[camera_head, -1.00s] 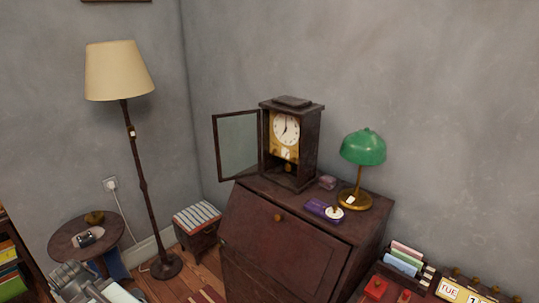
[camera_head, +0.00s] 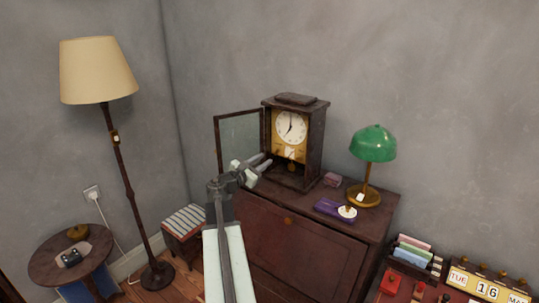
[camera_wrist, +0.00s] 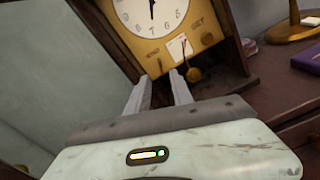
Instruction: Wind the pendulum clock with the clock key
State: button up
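The pendulum clock (camera_head: 318,140) stands upright on the dark wooden desk, its glass door (camera_head: 240,140) swung open to the left. Its white dial (camera_head: 291,127) and brass plate (camera_wrist: 209,36) are uncovered. In the wrist view, a pale card (camera_wrist: 180,47) and the round brass pendulum bob (camera_wrist: 193,74) show at the plate's lower part. My gripper (camera_head: 264,162) is in front of the clock's lower left. In the wrist view my gripper (camera_wrist: 160,88) has its two pale fingers apart, pointing at the case, with nothing visible between them. I cannot make out the clock key.
A green lamp (camera_head: 374,146), a purple item (camera_head: 328,207) with a white round piece, and a small pinkish box (camera_head: 332,179) stand right of the clock. A floor lamp (camera_head: 122,175) and side table (camera_head: 43,267) are left.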

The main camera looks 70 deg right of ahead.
aim_at(277, 151)
jog(key=x, duration=0.7)
jog(key=shift+d, duration=0.2)
jog(key=shift+s+a, duration=0.1)
grip_shut()
